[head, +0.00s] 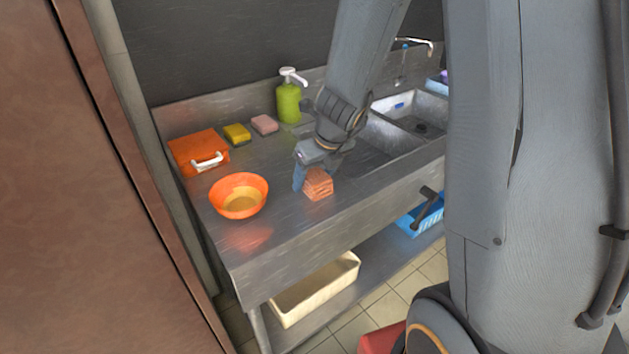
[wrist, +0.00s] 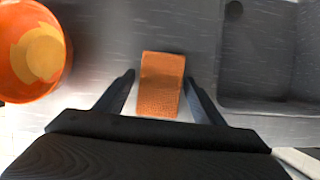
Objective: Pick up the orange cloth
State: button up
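The orange cloth (head: 318,184) is a small folded block lying on the steel counter (head: 270,215), between the orange bowl and the sink. In the wrist view the cloth (wrist: 160,84) lies between the two dark fingers of my gripper (wrist: 158,78). The fingers are spread, with a gap on each side of the cloth. In the head view my gripper (head: 312,178) is low over the counter at the cloth, one finger showing on its left side. The other finger is hidden there.
An orange bowl (head: 239,196) stands left of the cloth. An orange box (head: 198,152), a yellow sponge (head: 237,134), a pink sponge (head: 264,124) and a green soap bottle (head: 289,101) stand behind. The sink (wrist: 268,60) is to the right. A cream bin (head: 316,288) sits below.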

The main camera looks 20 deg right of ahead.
aim_at(314, 173)
jog(key=c, duration=0.9)
notch_tip(314, 173, up, 11)
jog(key=p, duration=0.6)
jog(key=shift+f+p, duration=0.2)
jog(key=shift+p, duration=0.2)
jog(key=o, duration=0.5)
jog(key=c, duration=0.4)
jog(key=shift+o, duration=0.2)
jog(key=shift+f, duration=0.1)
